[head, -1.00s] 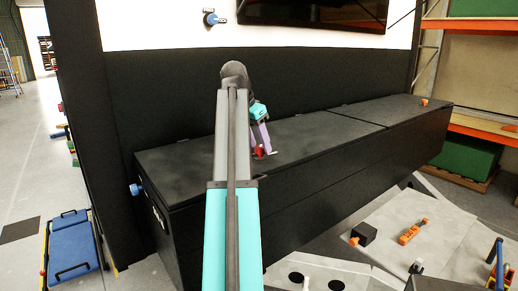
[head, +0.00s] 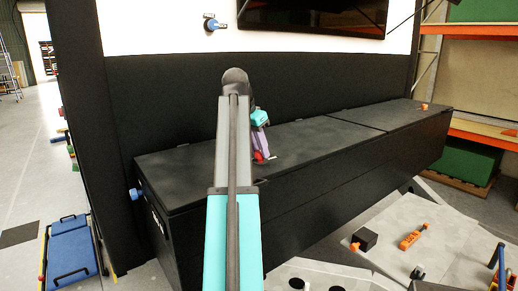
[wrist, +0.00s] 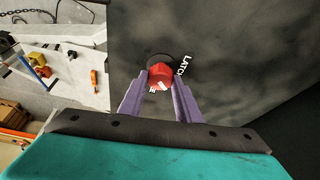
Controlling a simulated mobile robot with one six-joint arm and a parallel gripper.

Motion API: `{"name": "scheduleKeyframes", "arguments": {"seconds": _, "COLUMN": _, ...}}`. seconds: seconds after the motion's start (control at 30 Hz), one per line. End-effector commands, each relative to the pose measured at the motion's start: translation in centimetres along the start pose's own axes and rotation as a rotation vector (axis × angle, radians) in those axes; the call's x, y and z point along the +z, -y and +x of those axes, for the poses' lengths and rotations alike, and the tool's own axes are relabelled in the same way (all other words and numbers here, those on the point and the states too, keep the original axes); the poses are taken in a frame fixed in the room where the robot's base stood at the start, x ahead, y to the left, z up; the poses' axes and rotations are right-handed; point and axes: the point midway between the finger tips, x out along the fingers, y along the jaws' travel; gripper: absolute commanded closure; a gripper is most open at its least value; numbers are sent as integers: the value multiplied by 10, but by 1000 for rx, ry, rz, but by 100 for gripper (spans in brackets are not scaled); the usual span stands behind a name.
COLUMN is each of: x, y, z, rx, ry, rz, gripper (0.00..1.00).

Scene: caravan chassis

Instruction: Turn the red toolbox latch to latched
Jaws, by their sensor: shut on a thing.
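The red toolbox latch (wrist: 161,77) is a round red knob with a white mark, standing on a dark round base on the black chest's lid. White lettering beginning "LATC" (wrist: 184,65) is beside it, partly cut off by its angle. In the head view the red latch (head: 260,156) shows small below my gripper (head: 261,146). In the wrist view the purple fingers of my gripper (wrist: 159,84) are on both sides of the knob, shut on it. The knob's near side is partly hidden between the fingers.
The long black chest (head: 320,135) runs along the dark wall. A small orange thing (head: 424,106) sits at its far right end. A grey panel at lower right carries an orange tool (head: 411,240) and a black block (head: 365,238). The lid around the latch is clear.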

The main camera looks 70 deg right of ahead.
Motion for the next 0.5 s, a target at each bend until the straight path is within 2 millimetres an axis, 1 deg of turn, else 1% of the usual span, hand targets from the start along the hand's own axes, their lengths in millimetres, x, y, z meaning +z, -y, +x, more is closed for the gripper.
{"name": "scheduleKeyframes", "arguments": {"seconds": 0.27, "x": 0, "y": -3, "z": 0, "rx": -39, "ry": 1, "rz": -98, "gripper": 92}}
{"name": "scheduleKeyframes", "arguments": {"seconds": 0.5, "x": 0, "y": -5, "z": -1, "rx": -106, "ry": 2, "rz": -261, "gripper": 92}}
